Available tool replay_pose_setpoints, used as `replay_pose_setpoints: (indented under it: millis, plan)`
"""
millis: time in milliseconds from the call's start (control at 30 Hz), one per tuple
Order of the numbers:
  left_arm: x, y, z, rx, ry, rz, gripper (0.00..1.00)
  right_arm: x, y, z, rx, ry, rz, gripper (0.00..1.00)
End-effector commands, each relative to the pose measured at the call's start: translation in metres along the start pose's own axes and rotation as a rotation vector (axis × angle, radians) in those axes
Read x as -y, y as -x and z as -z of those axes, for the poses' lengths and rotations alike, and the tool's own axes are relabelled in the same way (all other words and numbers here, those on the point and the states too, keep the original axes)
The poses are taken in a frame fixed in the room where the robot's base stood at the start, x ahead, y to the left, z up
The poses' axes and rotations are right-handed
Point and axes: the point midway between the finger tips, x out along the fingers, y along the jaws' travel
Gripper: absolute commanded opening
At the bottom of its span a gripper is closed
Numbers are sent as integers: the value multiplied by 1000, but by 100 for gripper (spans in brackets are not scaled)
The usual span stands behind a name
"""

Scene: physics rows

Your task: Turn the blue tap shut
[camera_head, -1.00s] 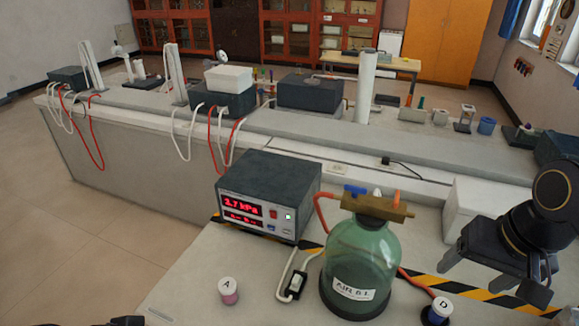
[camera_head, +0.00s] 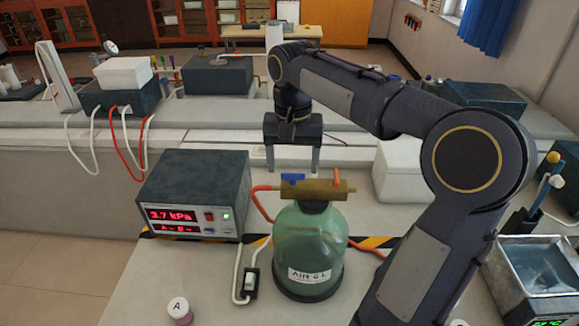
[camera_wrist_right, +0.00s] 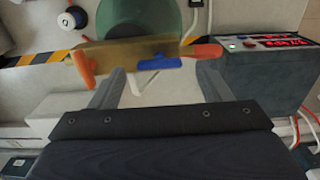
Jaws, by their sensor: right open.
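The blue tap (camera_head: 292,178) sits at the left end of a brass manifold (camera_head: 318,190) on top of a green bottle (camera_head: 310,238) labelled AIR 6 L. In the right wrist view the blue tap (camera_wrist_right: 160,62) lies lengthwise along the manifold, while an orange tap (camera_wrist_right: 83,69) points across it. My right gripper (camera_head: 293,170) is open and empty, fingers down, just behind and above the blue tap. In the right wrist view its fingertips (camera_wrist_right: 162,75) are spread to either side of the tap; contact is not visible. My left gripper is not in view.
A meter box (camera_head: 195,195) reading 3.7 kPa stands left of the bottle, joined by an orange hose (camera_head: 262,200). A white box (camera_head: 398,170) is behind right. A small jar A (camera_head: 179,310) stands front left. A metal water bath (camera_head: 535,270) is at far right.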

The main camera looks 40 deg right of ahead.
Motion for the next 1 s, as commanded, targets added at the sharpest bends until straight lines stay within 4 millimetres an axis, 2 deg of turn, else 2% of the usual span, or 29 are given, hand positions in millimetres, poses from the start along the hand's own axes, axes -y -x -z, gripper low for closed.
replay_pose_setpoints:
  millis: [200,467,800,1000]
  plan:
    - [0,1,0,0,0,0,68,0,-18,0,0,0,0,71]
    - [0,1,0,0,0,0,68,0,-19,0,-1,1,1,71]
    - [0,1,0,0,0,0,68,0,-19,0,-1,1,0,26]
    - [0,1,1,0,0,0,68,0,-18,0,-1,-10,0,26]
